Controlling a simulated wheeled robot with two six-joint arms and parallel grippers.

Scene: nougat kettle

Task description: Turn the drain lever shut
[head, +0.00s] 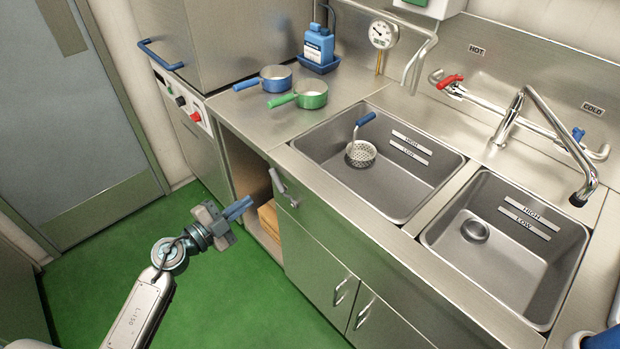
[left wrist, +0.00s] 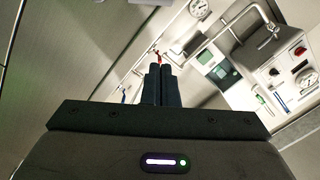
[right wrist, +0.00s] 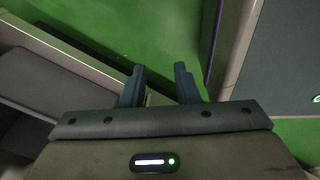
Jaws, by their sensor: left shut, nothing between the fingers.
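A small metal lever (head: 285,188), which looks like the drain lever, sits on the counter's front panel below the left basin (head: 322,172). It hangs slanted, its lower end toward the right. My left gripper (head: 248,203) is shut and empty, in front of the open cabinet bay, left of the lever and apart from it. In the left wrist view its fingers (left wrist: 161,80) are together, and I cannot make out the lever there. My right gripper (right wrist: 159,82) is open and empty above green floor in the right wrist view.
A strainer (head: 361,153) with a blue handle stands in the left basin. The right basin (head: 470,258) has a round drain fitting. Blue (head: 276,78) and green (head: 311,94) pans sit on the counter. Cabinet handles (head: 341,291) stick out below. Green floor (head: 230,300) is clear.

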